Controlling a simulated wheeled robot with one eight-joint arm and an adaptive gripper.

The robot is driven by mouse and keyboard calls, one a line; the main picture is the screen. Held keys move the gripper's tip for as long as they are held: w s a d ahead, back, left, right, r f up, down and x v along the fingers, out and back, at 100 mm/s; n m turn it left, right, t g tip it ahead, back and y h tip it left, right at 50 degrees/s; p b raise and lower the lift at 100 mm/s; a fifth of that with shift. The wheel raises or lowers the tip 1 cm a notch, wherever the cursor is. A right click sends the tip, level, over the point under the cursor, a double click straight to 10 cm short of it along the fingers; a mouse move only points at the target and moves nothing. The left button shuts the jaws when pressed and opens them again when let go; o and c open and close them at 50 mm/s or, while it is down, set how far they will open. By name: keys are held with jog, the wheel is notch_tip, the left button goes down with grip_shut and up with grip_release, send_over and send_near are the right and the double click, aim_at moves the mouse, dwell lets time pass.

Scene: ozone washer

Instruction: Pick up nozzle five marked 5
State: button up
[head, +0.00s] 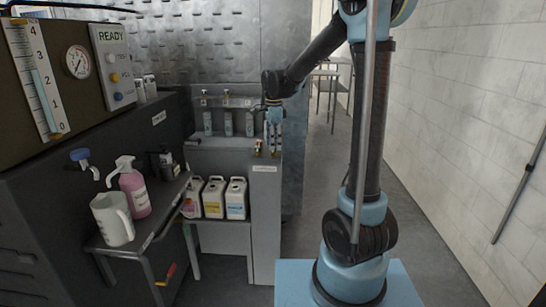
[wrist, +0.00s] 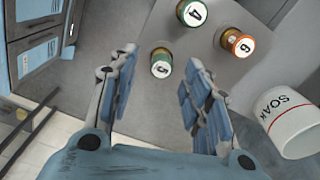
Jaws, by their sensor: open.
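The nozzle marked 5 (wrist: 161,63) has a round white top and a green body. It stands on a grey surface in the wrist view. My gripper (wrist: 162,68) is open, with one blue-padded finger to the left and one to the right of this nozzle in the picture. No contact shows, and I cannot tell the height gap. Nozzle 4 (wrist: 193,13), also green, and the orange nozzle 6 (wrist: 238,43) stand farther up and right. In the head view my gripper (head: 273,116) points down above the grey pedestal, where small nozzles (head: 258,148) show, their numbers unreadable.
A white cup marked SOAK (wrist: 296,125) is right of my gripper in the wrist view. In the head view, several jugs (head: 214,198) stand on a low shelf, and a pink spray bottle (head: 134,190) and white pitcher (head: 113,218) sit left. The floor aisle at right is clear.

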aim_at(273, 154)
jog(key=shift+w+f, duration=0.1)
jog(key=shift+f, duration=1.45)
grip_shut()
